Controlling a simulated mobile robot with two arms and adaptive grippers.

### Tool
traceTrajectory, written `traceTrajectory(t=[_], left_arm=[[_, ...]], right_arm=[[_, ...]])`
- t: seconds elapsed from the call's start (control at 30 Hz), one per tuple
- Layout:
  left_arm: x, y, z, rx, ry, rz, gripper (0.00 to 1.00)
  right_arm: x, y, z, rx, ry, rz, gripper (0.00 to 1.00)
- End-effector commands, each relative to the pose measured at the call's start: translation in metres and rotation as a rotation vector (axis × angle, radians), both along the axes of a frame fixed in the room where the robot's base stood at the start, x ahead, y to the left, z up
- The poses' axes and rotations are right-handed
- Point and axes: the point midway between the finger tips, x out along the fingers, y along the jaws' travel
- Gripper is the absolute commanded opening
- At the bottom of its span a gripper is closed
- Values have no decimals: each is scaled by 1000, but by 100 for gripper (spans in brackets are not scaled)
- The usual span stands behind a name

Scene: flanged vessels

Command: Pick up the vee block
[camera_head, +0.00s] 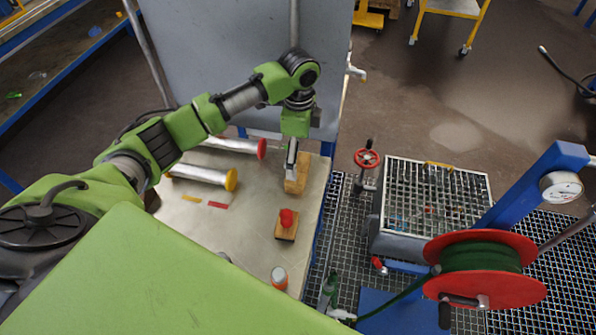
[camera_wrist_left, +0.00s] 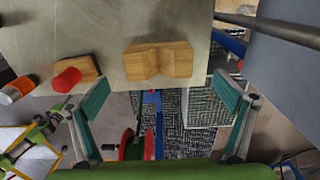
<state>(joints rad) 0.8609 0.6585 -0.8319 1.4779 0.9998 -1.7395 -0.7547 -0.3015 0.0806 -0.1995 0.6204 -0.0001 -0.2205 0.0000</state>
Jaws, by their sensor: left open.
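The vee block is a wooden block with a V-shaped notch. In the head view the vee block (camera_head: 299,183) lies on the metal table, near its right edge. In the left wrist view the vee block (camera_wrist_left: 160,62) is near the table's edge, its notch facing the camera. My left gripper (camera_head: 291,162) is just above the block in the head view and hides part of it. In the left wrist view the two teal-padded fingers of the left gripper (camera_wrist_left: 163,100) are wide apart, with nothing between them.
A wooden block with a red knob (camera_head: 286,224) and an orange-and-white bottle (camera_head: 279,279) stand on the table (camera_head: 240,255). Two pipes with red (camera_head: 261,149) and yellow (camera_head: 231,180) ends lie left of the vee block. A grey panel (camera_head: 225,60) rises behind.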

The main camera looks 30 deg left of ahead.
Motion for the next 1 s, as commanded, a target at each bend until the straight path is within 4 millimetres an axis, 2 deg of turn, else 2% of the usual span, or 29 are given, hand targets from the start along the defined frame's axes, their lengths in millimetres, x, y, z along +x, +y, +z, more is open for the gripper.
traceTrajectory(t=[0.23, 0.5, 0.8, 0.97, 1.0], left_arm=[[-2, 0, -18, 0, 3, 0, 96], [-4, 1, -56, 1, 1, 0, 96], [-4, 1, -62, 1, -2, -1, 96], [-4, 1, -61, 1, -2, -1, 54], [-4, 1, -61, 0, -1, -1, 52]], right_arm=[[0, 3, 7, 3, -1, 0, 40], [0, 3, 17, 3, -1, 0, 40], [1, 3, 16, 3, -1, 0, 40], [1, 3, 16, 3, -1, 0, 40], [1, 2, 16, 3, -1, 0, 40]])
